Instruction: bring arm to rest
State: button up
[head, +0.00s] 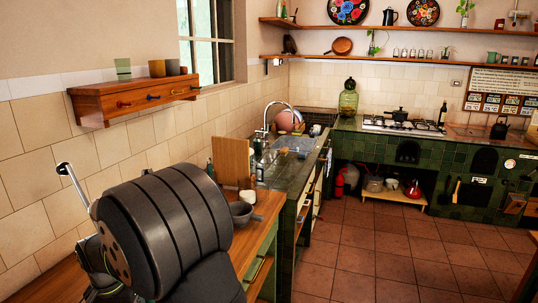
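A large dark, ribbed rounded form fills the lower left of the head view and looks like part of my own arm, close to the camera. A pale metal rod with a dark end rises at its left; I cannot tell what it is. I cannot make out my gripper or its fingers in this view. The wooden counter (262,240) beside the dark form is partly hidden by it.
A grey pan (241,213) and an upright wooden board (231,160) stand on the counter. A wooden wall shelf (130,97) with cups hangs at the left. A sink, hob (402,125) and green-tiled hearth lie further back. The tiled floor (385,250) is clear.

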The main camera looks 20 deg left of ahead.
jog(key=shift+f, duration=0.85)
jog(key=shift+s+d+r, duration=0.15)
jog(key=shift+d+r, duration=0.2)
jog(key=shift+r, duration=0.25)
jog(key=shift+o, duration=0.2)
